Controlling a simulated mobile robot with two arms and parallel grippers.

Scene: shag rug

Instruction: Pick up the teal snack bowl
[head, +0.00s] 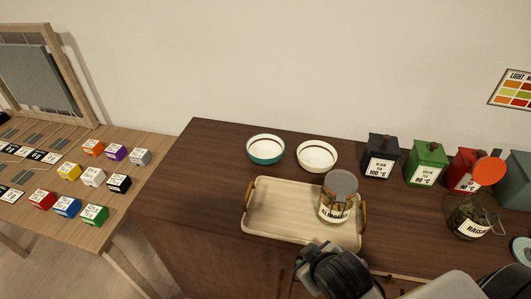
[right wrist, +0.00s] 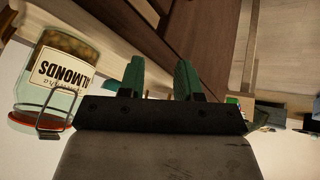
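The teal snack bowl (head: 265,150), teal outside and white inside, stands upright on the dark wooden cabinet top, behind the tray's left part. A similar bowl with a brown band inside (head: 317,156) stands to its right. My right gripper (right wrist: 159,78) shows two green fingers apart with nothing held between them. In the head view a dark part of my arm shows at the bottom, in front of the tray and away from the teal bowl. The fingertips cannot be made out there. My left gripper is not in view.
A wooden tray (head: 275,222) holds an almonds jar (head: 339,198), which also shows in the right wrist view (right wrist: 60,75). Black (head: 381,158), green (head: 425,165) and red (head: 465,170) canisters and a raisins jar (head: 470,218) stand right. A table with coloured cubes (head: 92,177) is left.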

